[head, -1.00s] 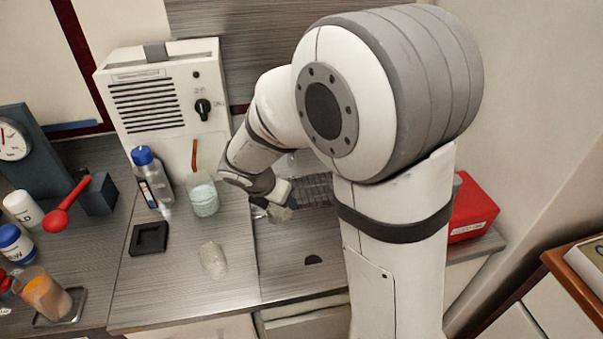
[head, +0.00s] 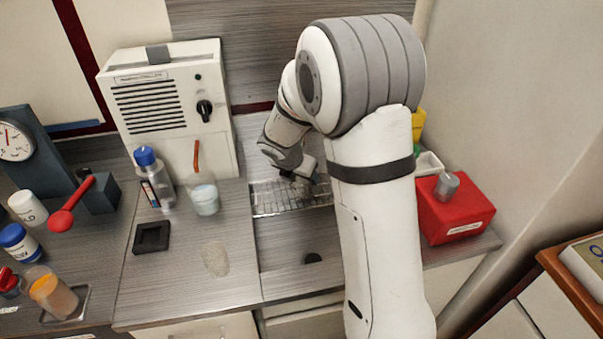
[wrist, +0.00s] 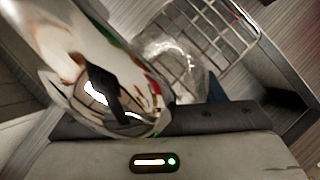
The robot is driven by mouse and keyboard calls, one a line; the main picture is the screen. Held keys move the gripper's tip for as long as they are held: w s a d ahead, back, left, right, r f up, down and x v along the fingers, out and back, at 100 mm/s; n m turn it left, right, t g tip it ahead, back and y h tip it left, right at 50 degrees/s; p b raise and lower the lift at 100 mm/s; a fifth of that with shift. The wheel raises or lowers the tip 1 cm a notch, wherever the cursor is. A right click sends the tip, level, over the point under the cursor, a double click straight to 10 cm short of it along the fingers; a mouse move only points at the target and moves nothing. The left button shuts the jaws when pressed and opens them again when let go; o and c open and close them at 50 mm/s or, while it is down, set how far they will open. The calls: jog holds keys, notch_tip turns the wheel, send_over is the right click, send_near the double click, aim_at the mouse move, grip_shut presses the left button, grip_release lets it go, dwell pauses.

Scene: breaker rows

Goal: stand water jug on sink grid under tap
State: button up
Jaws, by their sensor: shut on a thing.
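My gripper (head: 298,183) is low over the wire sink grid (head: 268,204), at the back of the counter. In the wrist view my gripper (wrist: 185,118) is shut on the clear water jug (wrist: 172,60), which shows as a glassy shape just past the dark fingers. The grid (wrist: 222,22) shows behind and beside the jug. I cannot tell whether the jug touches the grid. A shiny, curved mirror-like thing, probably the tap (wrist: 85,50), fills the left of the wrist view, close to the camera. In the head view my arm hides most of the jug and the tap.
A beaker of pale liquid (head: 205,198) and a blue-capped bottle (head: 152,180) stand left of the grid. A white control box (head: 170,105) rises behind them. A red box (head: 455,212) stands at the right. The counter before the grid is mostly clear.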

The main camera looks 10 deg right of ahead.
jog(key=shift+f, duration=0.15)
jog(key=o, duration=1)
jog(key=shift+c, duration=0.2)
jog(key=shift+a+r, duration=0.1)
jog(key=shift+r, duration=0.35)
jog(key=p+v, duration=0.1)
jog(key=v, duration=1)
jog(key=s+d+r+m+g+y, duration=0.1)
jog(key=s+d+m+y, duration=0.1)
jog(key=s+m, duration=1)
jog(key=s+d+r+m+y, duration=0.2)
jog(key=s+m, duration=1)
jog(key=m, duration=0.3)
jog(key=shift+d+r+m+g, duration=0.2)
jog(key=shift+r+m+g, duration=0.1)
jog(key=shift+m+g, duration=0.1)
